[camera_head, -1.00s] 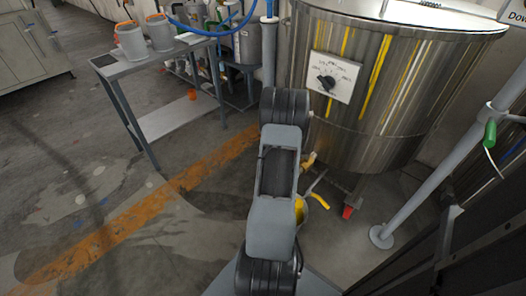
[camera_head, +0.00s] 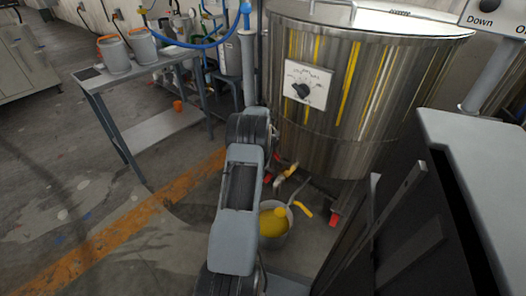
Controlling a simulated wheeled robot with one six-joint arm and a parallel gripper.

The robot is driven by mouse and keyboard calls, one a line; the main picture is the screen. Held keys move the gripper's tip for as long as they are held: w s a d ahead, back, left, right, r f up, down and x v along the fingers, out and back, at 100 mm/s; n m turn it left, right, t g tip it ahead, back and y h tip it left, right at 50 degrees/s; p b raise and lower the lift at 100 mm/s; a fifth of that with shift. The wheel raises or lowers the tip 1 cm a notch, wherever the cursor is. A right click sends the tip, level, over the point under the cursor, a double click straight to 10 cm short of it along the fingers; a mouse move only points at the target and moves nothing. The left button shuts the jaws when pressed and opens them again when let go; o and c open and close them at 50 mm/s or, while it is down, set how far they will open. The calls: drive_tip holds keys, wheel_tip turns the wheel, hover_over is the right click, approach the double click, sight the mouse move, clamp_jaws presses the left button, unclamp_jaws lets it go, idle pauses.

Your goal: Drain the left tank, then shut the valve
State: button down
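The steel tank (camera_head: 345,145), streaked with yellow paint, stands right of centre. A short outlet pipe with a valve (camera_head: 286,172) sticks out low on its front. Below it, a grey bucket (camera_head: 268,242) holds yellow paint (camera_head: 271,224), partly behind my arm. A rounded yellow lump shows at the paint's top; I cannot tell what it is. A yellow handle-like piece (camera_head: 303,208) shows beside the bucket's rim. I cannot tell whether paint is running or how the valve is set. My arm crosses the middle; my gripper is not in view.
A dial plate (camera_head: 305,86) is on the tank's front. A grey workbench (camera_head: 150,69) with two orange-rimmed pots (camera_head: 115,54) stands at left. An orange cup (camera_head: 178,106) is under it. Floor at lower left is clear. A "Down" sign (camera_head: 483,20) shows top right.

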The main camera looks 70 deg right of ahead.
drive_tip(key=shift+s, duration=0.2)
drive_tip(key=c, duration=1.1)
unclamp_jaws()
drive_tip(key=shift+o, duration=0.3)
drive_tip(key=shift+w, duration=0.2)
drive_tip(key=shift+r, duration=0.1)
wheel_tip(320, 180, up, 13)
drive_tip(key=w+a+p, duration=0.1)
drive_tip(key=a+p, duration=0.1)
drive_tip(key=p, duration=0.1)
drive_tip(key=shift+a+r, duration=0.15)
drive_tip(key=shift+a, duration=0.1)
